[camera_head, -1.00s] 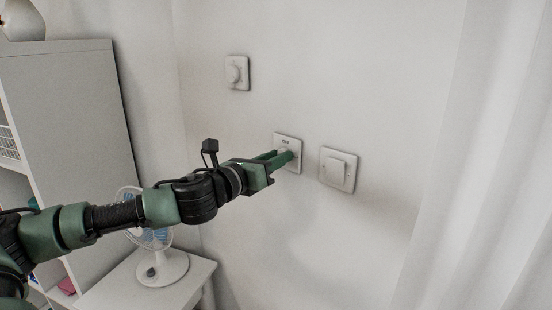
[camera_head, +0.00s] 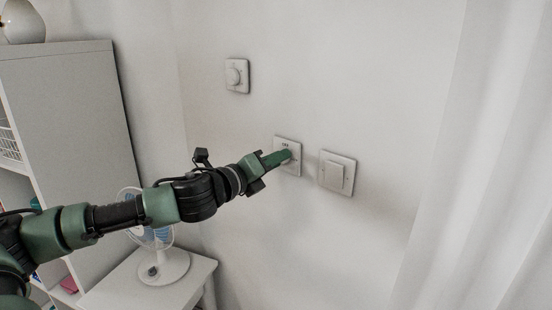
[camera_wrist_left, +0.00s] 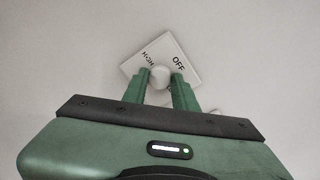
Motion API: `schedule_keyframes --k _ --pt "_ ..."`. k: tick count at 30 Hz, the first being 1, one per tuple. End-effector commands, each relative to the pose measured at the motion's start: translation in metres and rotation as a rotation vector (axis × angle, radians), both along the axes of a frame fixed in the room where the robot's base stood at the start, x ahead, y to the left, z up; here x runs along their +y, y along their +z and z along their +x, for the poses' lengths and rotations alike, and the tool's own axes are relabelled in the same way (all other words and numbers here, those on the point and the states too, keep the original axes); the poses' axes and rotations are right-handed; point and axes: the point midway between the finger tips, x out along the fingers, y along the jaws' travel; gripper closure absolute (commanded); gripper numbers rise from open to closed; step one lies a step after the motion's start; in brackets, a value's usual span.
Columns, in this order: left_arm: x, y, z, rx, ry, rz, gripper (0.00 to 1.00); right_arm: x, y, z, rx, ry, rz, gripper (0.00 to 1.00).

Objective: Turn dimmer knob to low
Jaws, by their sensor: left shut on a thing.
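The dimmer plate (camera_head: 296,168) is on the wall in the middle of the head view, with small dark lettering at its top. In the left wrist view the plate (camera_wrist_left: 190,62) looks tilted and reads "OFF" and "HIGH". Its round white dimmer knob (camera_wrist_left: 160,74) sits between the two green fingers. My left gripper (camera_head: 285,156) is shut on the knob, with a finger on either side of it; the gripper also shows in the left wrist view (camera_wrist_left: 161,84). In the head view the fingers mostly hide the knob. My right gripper is not in view.
A rocker switch plate (camera_head: 337,173) is to the right of the dimmer. Another round-knob plate (camera_head: 237,75) is at upper left. A white fan (camera_head: 165,268) stands on a small table (camera_head: 112,290) below my left arm. A shelf (camera_head: 70,100) is at left, a curtain (camera_head: 480,160) at right.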

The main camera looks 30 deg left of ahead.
Motion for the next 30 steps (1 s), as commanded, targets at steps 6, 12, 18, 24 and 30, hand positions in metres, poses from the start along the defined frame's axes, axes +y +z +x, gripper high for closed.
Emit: schedule_keyframes --k 6,12,18,24,30 --pt "0.0013 0.0000 0.0002 0.033 0.002 -0.206 1.00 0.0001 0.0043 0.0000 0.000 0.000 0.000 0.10" --pt "0.0014 0.0000 0.0003 0.061 0.002 -0.392 1.00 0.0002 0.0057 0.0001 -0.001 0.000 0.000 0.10" --pt "0.0019 -0.0008 0.0004 0.090 0.002 -0.582 1.00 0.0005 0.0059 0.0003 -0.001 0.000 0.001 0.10" --pt "0.0026 -0.0009 0.0006 0.118 0.003 -0.769 1.00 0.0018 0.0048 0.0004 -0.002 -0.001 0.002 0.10" --pt "0.0026 -0.0014 0.0006 0.147 0.002 -0.957 1.00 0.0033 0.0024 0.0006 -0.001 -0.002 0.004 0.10"
